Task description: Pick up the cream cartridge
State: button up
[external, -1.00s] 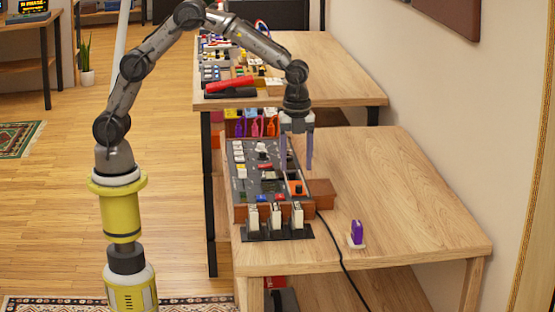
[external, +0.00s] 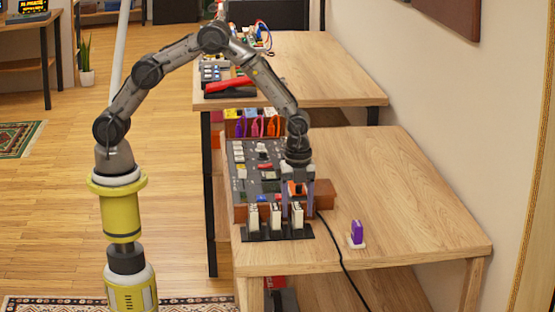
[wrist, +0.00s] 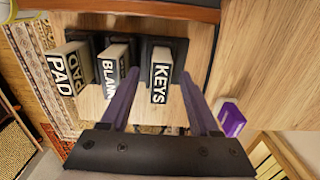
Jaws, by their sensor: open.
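Three cream cartridges with black labels stand in a row in a black rack (external: 265,236) at the front of the console. In the wrist view they read PAD (wrist: 66,68), BLANK (wrist: 113,70) and KEYS (wrist: 160,75). My gripper (external: 297,208) is open above the right end of the rack. In the wrist view its fingers (wrist: 158,80) are on either side of the KEYS cartridge, with a visible gap on each side. The BLANK cartridge is just outside the left finger. The fingers' exact depth along the cartridge is hard to tell.
The console (external: 258,178) with knobs and buttons is behind the rack. A purple cartridge (external: 356,231) stands on a white base to the right and also shows in the wrist view (wrist: 231,120). A black cable (external: 343,262) crosses the table. The table's right side is clear.

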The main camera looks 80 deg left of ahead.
aim_at(296, 206)
jog(key=shift+f, duration=0.2)
grip_shut()
jog(key=shift+r, duration=0.15)
dwell(0.3)
jog(key=shift+r, duration=0.2)
notch_tip(296, 206, up, 3)
jog(key=shift+s+r, duration=0.1)
jog(key=shift+s, duration=0.05)
jog(key=s+r, duration=0.3)
jog(key=s+a+r, duration=0.1)
jog(key=r, duration=0.1)
jog(key=shift+s, duration=0.2)
jog(key=s+a+r, duration=0.1)
jog(key=s+r, duration=0.3)
jog(key=s, duration=0.5)
jog(key=shift+a, duration=0.4)
